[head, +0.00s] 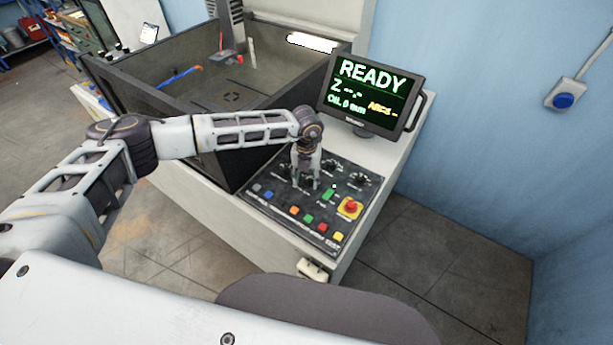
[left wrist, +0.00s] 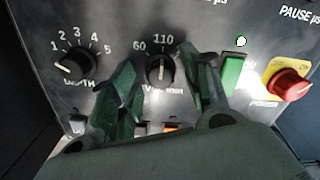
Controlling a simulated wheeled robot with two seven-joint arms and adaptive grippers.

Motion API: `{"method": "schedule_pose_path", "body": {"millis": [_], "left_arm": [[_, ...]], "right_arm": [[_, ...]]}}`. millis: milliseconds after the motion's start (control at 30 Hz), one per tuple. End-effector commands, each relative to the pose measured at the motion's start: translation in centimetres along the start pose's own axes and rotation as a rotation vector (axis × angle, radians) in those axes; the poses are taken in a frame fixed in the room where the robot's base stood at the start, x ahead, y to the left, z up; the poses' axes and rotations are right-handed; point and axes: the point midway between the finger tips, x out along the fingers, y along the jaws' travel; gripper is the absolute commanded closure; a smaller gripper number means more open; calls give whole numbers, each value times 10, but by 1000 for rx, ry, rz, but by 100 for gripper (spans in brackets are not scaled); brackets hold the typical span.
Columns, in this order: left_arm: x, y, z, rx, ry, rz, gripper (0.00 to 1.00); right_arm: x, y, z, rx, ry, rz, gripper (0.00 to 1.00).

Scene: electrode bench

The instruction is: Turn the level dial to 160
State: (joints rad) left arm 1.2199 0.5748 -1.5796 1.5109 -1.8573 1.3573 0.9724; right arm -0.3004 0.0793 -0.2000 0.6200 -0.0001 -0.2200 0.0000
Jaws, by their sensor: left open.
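The level dial (left wrist: 161,72) is a black knob with 60 and 110 printed above it; its lower label is partly covered, and any mark to the right of 110 is hidden by a finger. A pale line shows on its face, but I cannot tell exactly where it points. My left gripper (left wrist: 160,88) is open, with one green-lit finger on each side of this dial; I cannot tell whether they touch it. In the head view the left gripper (head: 306,184) points down at the control panel (head: 262,205). My right gripper is not in view.
The depth dial (left wrist: 74,65), marked 1 to 5, is left of the fingers. Coloured buttons (head: 308,218) line the panel front. The monitor (head: 372,92) reads READY, with the tank (head: 130,95) alongside.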

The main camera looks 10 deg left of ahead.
Motion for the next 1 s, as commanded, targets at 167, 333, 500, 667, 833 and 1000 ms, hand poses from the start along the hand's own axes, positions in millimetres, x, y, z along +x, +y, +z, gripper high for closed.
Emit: {"method": "schedule_pose_path", "body": {"millis": [167, 333, 500, 667, 833, 1000], "left_arm": [[0, 0, 0, 0, 0, 0, 53], [0, 0, 0, 0, 0, 0, 68], [0, 0, 0, 0, 0, 0, 90], [0, 0, 0, 0, 0, 0, 100], [0, 0, 0, 10, 0, 0, 100], [1, 0, 0, 40, -1, 0, 100]], "right_arm": [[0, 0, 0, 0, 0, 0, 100], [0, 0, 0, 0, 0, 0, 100], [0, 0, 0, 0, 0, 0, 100], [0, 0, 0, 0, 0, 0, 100], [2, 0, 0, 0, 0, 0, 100], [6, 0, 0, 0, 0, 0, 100]]}}
